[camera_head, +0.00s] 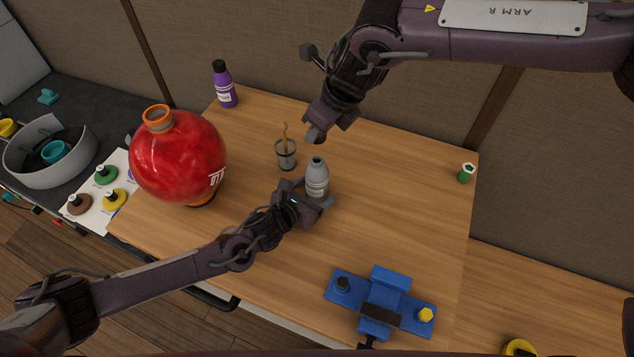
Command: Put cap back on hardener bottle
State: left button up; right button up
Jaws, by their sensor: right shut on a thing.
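The grey hardener bottle (317,180) stands upright near the middle of the wooden table, with its narrow neck bare at the top. My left gripper (309,197) is low at the bottle, with one finger on each side, and looks shut on it. My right gripper (315,134) is above and just behind the bottle, pointing down. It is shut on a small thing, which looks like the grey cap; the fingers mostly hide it. The held thing is apart from the bottle's neck.
A cup with a wooden stick (286,155) stands close left of the bottle. A red round flask (180,158) and a purple bottle (224,86) are further left. A blue fixture (390,283) is at the front, a green piece (466,173) at right.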

aim_at(322, 140)
pick_arm(q)
jog(key=c, duration=1.5)
jog(key=shift+o, duration=0.2)
pick_arm(e)
jog(key=shift+f, duration=2.4)
jog(key=shift+f, duration=0.9)
jog(key=shift+f, duration=0.6)
